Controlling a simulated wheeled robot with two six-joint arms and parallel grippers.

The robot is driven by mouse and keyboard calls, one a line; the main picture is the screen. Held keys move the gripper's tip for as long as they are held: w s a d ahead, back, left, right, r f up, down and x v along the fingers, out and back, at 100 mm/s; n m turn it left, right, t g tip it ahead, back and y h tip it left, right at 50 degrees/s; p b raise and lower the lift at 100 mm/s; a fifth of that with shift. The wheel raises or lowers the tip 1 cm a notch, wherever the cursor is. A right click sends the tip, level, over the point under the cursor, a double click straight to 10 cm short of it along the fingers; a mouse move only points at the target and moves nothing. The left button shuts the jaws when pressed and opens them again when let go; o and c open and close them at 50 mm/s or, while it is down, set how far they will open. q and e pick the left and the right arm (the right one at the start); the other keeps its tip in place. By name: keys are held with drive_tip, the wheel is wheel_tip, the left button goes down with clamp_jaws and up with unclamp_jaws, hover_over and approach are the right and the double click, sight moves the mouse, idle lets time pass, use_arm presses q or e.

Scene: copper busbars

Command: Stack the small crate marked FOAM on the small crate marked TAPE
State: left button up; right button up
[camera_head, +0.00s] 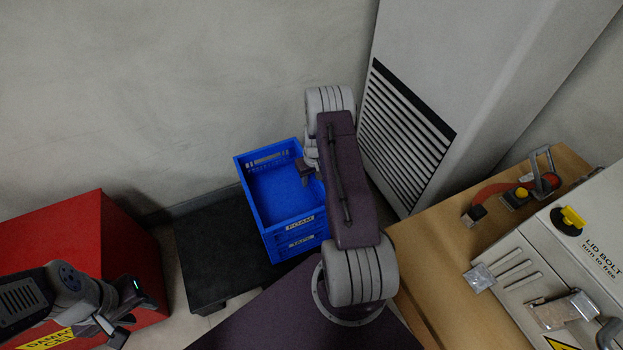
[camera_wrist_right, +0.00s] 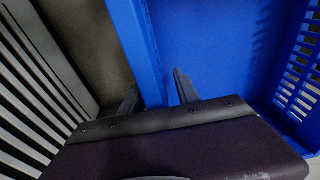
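The blue FOAM crate (camera_head: 299,225) sits upright on the blue TAPE crate (camera_head: 301,243), and their front labels line up one above the other. The upper crate looks empty. My right gripper (camera_head: 308,168) is at the FOAM crate's right wall, partly hidden by my arm. In the right wrist view my right gripper (camera_wrist_right: 157,95) has its fingers apart, one on each side of the wall of the FOAM crate (camera_wrist_right: 148,50), with a gap showing. My left gripper (camera_head: 124,312) is at the lower left, away from the crates; its finger opening is unclear.
A black platform (camera_head: 215,250) lies left of the crates, with bare room on it. A red box (camera_head: 75,225) stands further left, near my left arm. A grey louvred cabinet (camera_head: 410,130) stands close on the right. A wooden bench (camera_head: 440,270) with equipment is at the lower right.

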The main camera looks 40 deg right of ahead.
drive_tip(key=r+p, duration=0.1)
drive_tip(key=r, duration=0.1)
drive_tip(key=r+p, duration=0.1)
drive_tip(key=r, duration=0.2)
drive_tip(key=r+p, duration=0.1)
drive_tip(key=r, duration=0.1)
drive_tip(key=shift+s+a+r+p, duration=0.1)
drive_tip(key=shift+s+r+p, duration=0.3)
drive_tip(key=shift+s+r, duration=0.1)
drive_tip(key=shift+r, duration=0.4)
